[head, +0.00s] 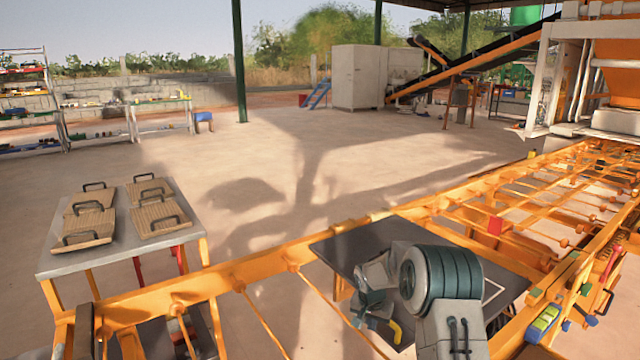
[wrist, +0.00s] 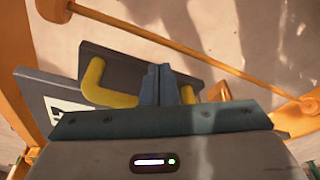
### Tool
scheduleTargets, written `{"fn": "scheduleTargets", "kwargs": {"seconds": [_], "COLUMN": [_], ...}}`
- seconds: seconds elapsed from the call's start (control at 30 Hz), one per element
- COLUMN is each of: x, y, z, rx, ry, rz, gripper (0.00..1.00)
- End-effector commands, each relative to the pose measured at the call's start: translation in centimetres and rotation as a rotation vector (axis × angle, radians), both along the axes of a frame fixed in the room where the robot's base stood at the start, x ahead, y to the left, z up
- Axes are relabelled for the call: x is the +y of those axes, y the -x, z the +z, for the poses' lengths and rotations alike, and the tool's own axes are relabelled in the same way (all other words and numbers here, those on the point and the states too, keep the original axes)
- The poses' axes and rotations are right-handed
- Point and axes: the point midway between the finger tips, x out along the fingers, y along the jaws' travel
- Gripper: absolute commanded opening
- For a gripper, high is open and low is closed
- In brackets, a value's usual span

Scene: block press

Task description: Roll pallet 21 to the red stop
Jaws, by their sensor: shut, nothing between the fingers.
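A dark flat pallet (head: 345,250) lies across the orange roller track, partly hidden behind my arm. A white line shows near its right corner. A yellow handle (head: 397,332) shows beside my gripper (head: 372,312). In the wrist view, my gripper (wrist: 167,78) is shut, with its dark fingers over the middle of the yellow handle (wrist: 95,82); I cannot tell whether they touch it. The dark pallet surface (wrist: 115,62) lies beyond. A white label (wrist: 66,105) is mostly cut off, so its number cannot be read. A red block (head: 495,226) stands farther along the track, possibly the red stop.
The orange track (head: 250,265) runs toward a white and orange press (head: 590,70) at the upper right. A grey table (head: 130,235) at left holds several wooden boards with handles. Open floor lies beyond.

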Motion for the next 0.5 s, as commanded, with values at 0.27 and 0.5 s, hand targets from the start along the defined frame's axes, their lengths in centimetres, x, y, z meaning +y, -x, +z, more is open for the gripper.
{"fn": "scheduleTargets", "kwargs": {"seconds": [0.27,0.5], "x": [0.0,-1.6], "y": [0.0,-1.1], "z": [0.0,0.0], "rx": [0.0,0.0], "ry": [0.0,0.0], "rz": [0.0,-0.003], "gripper": [0.0,0.0]}}
